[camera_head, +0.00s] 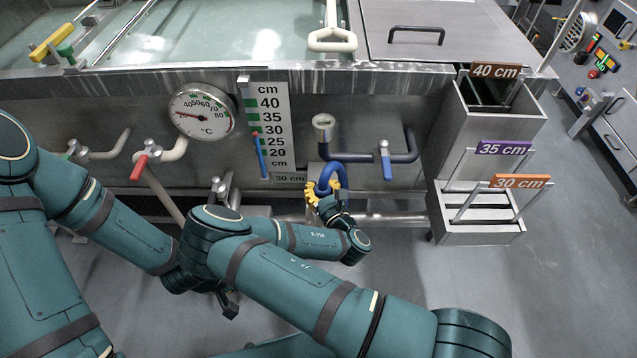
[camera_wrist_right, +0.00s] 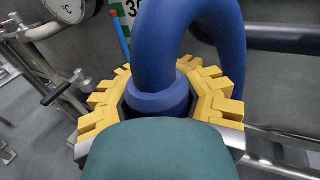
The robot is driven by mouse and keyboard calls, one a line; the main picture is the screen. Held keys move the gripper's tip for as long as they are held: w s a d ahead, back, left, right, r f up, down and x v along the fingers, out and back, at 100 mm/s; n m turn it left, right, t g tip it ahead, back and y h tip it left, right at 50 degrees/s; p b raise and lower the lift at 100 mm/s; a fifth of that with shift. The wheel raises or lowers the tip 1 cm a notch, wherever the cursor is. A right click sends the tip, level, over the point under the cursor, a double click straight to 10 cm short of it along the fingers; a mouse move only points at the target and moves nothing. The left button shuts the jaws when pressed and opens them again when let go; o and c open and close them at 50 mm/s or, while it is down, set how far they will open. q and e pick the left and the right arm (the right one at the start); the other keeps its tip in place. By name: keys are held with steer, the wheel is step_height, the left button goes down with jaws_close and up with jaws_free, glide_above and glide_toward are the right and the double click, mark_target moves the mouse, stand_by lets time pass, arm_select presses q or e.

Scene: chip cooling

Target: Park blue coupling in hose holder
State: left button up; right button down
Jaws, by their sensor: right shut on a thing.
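The blue coupling (camera_wrist_right: 158,97) sits at the end of a thick blue hose (camera_wrist_right: 170,40), which arches up from it and bends down on the right. My right gripper (camera_head: 318,195) has its yellow toothed fingers shut around the coupling. In the head view the blue hose (camera_head: 332,168) loops just above these fingers, in front of the tank wall. A beige round cup (camera_head: 323,122) tops a dark blue pipe above the loop; I cannot tell whether it is the hose holder. My left gripper (camera_head: 229,306) hangs low, apart from the hose, and its jaws are unclear.
A dark blue pipe with a blue valve handle (camera_head: 386,162) is right of the hose. A level scale (camera_head: 270,125) and a round thermometer (camera_head: 202,111) are left of it. A metal rack (camera_head: 478,215) with labelled plates stands at right. A horizontal rail (camera_head: 390,218) runs behind the gripper.

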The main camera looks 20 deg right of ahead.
steer(key=shift+f, duration=2.1)
steer(key=c, duration=0.7)
jaws_free()
steer(key=shift+o, duration=0.2)
step_height(320, 180, up, 10)
steer(key=shift+r, duration=0.1)
